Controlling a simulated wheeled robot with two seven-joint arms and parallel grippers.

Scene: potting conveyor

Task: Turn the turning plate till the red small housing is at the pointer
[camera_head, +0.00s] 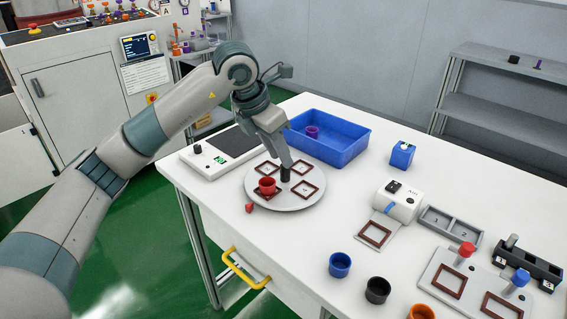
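The round grey turning plate (286,202) lies near the left end of the white table, with several brown square frames on it and a dark knob (285,175) at its middle. The red small housing (267,185) stands upright on the front-left frame. The red pointer (249,208) lies just off the plate's front-left edge. The housing is on the pointer's side of the plate, roughly in line with it. My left gripper (287,163) points down at the knob's top; whether its fingers are closed on the knob is not clear. My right gripper is not in view.
Behind the plate are a scale (205,163) and a blue bin (345,155) holding a purple part. A blue block (402,154), a white device (396,204) and fixtures stand to the right. Blue, black and orange cups stand at the front. Table right of the plate is clear.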

